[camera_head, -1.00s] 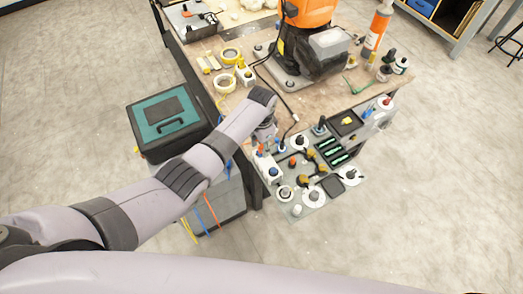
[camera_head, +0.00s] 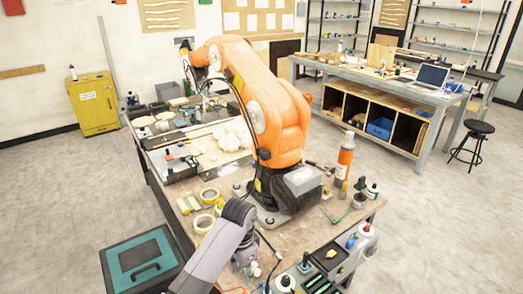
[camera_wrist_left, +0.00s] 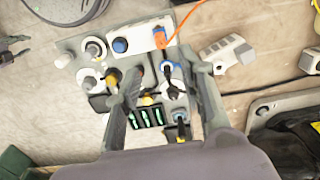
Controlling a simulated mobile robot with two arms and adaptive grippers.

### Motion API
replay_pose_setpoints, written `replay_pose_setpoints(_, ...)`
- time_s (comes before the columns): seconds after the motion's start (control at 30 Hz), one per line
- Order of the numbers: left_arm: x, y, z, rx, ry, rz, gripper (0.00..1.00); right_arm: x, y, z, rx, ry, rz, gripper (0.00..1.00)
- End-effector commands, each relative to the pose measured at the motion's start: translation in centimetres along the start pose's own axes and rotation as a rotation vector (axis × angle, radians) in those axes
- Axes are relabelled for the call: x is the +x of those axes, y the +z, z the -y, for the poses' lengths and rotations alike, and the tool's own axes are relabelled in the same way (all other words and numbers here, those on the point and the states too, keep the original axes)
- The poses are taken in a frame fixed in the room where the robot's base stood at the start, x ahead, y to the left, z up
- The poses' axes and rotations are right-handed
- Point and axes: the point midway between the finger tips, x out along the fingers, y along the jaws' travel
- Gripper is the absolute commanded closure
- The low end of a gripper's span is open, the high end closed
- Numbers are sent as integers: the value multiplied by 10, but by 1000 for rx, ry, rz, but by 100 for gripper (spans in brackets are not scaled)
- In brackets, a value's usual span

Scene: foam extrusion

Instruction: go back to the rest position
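My left gripper (camera_head: 247,262) hangs at the front edge of the wooden workbench (camera_head: 285,238) in the head view, small and partly hidden by my wrist. In the left wrist view, its two fingers (camera_wrist_left: 166,78) stand apart with nothing held between them. Below them is a grey panel (camera_wrist_left: 72,47) with knobs, connectors and green-striped slots. I cannot tell whether the fingers touch any part on it. My right gripper is in neither view.
A large orange robot arm (camera_head: 268,95) stands on the workbench. Tape rolls (camera_head: 209,197) and an orange-labelled bottle (camera_head: 345,158) are near it. A black-and-teal toolbox (camera_head: 142,262) stands left of my left arm. Open floor (camera_head: 70,200) lies farther left.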

Motion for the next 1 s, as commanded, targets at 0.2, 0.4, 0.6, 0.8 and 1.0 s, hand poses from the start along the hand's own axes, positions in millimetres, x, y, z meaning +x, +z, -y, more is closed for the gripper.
replay_pose_setpoints(0.2,34,32,-31,-95,20,-62,63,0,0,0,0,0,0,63)
replay_pose_setpoints(0.4,60,97,-74,-294,16,-154,63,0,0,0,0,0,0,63)
replay_pose_setpoints(0.6,57,172,-107,-491,-27,-216,63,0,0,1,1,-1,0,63)
replay_pose_setpoints(0.8,42,219,-125,-605,-69,-245,63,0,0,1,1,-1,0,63)
replay_pose_setpoints(1.0,25,253,-137,-680,-107,-262,63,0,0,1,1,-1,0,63)
